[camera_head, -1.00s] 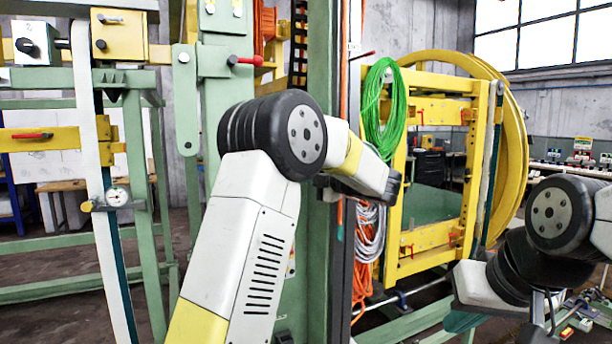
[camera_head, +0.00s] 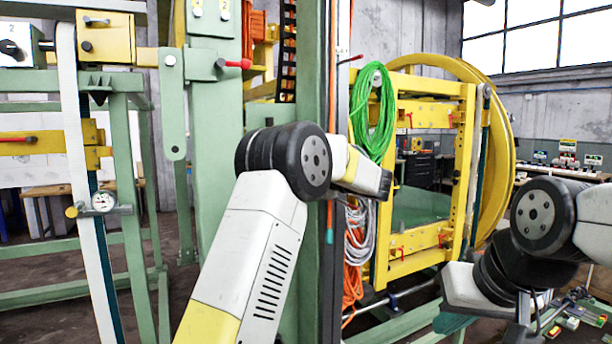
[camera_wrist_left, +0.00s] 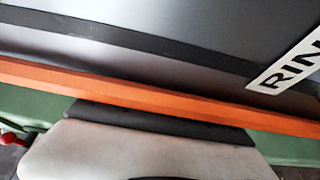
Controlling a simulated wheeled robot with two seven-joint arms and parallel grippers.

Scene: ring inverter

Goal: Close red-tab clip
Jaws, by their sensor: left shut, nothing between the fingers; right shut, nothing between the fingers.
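Several small red tabs show on the yellow frame in the head view: upper ones (camera_head: 409,119) and (camera_head: 450,119), and lower ones (camera_head: 400,253) and (camera_head: 443,239). A red-handled lever (camera_head: 233,64) sits on the green post, and another (camera_head: 24,137) lies on the yellow bar at left. I cannot tell which is the task's clip. My right gripper (camera_head: 524,328) is low at right, partly cut off, shut and empty, apart from the frame.
A green post (camera_head: 215,110) and a dark upright stand close by my left arm. Green cable (camera_head: 374,125) and orange cable (camera_head: 352,290) hang beside the yellow frame. A large yellow ring (camera_head: 500,160) stands behind. An orange strip (camera_wrist_left: 150,100) crosses the left wrist view.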

